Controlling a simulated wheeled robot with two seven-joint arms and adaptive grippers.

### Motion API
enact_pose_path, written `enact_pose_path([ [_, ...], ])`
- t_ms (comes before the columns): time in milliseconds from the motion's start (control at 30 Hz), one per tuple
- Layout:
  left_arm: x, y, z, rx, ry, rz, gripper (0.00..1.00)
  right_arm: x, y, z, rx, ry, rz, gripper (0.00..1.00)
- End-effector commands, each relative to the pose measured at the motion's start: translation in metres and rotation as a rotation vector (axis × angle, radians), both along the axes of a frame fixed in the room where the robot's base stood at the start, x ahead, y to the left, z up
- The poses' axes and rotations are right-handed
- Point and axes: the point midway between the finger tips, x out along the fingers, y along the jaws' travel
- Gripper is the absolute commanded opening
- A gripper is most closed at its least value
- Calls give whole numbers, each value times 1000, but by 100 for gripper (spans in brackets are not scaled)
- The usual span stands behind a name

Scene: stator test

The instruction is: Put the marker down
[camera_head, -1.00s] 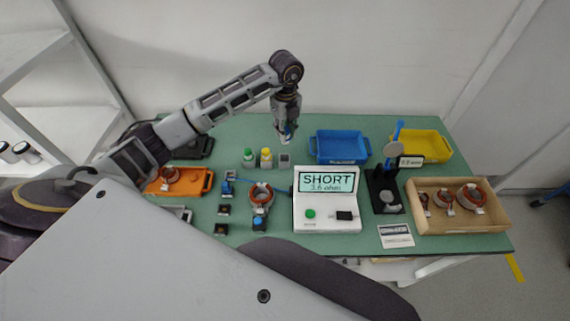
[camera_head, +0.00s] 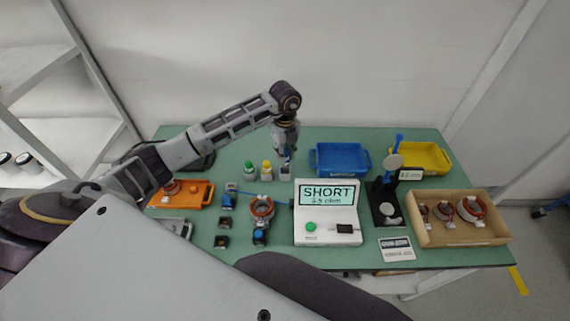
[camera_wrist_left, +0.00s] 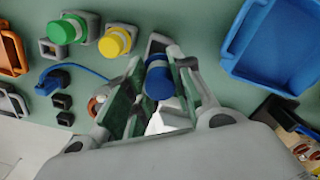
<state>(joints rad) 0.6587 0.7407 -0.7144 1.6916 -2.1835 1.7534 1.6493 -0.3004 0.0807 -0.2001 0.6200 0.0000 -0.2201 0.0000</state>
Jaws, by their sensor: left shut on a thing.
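My left gripper (camera_head: 288,150) is shut on the blue marker (camera_wrist_left: 158,82), whose blue end shows between the fingers in the left wrist view. In the head view the gripper points down, directly above a small grey square holder (camera_head: 285,173) at the back of the table. The marker's lower end is at or just above the holder; I cannot tell whether it is inside. The holder's rim also shows behind the marker in the left wrist view (camera_wrist_left: 158,42). My right gripper is not in view.
Green (camera_head: 249,168) and yellow (camera_head: 266,168) capped markers stand in holders just left of the grey one. A blue bin (camera_head: 341,172) is close on the right. The tester (camera_head: 328,238) reads SHORT in front. An orange tray (camera_head: 196,206) lies left.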

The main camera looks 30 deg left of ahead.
Motion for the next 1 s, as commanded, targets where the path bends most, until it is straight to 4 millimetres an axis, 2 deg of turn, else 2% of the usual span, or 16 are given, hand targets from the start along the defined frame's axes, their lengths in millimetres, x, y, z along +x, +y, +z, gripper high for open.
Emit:
enact_pose_path([
  [200,0,0,-19,1,1,1,2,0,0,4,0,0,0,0],
  [633,0,0,-24,1,1,0,2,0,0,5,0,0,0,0],
  [1000,0,0,-57,2,1,1,2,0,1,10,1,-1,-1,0],
])
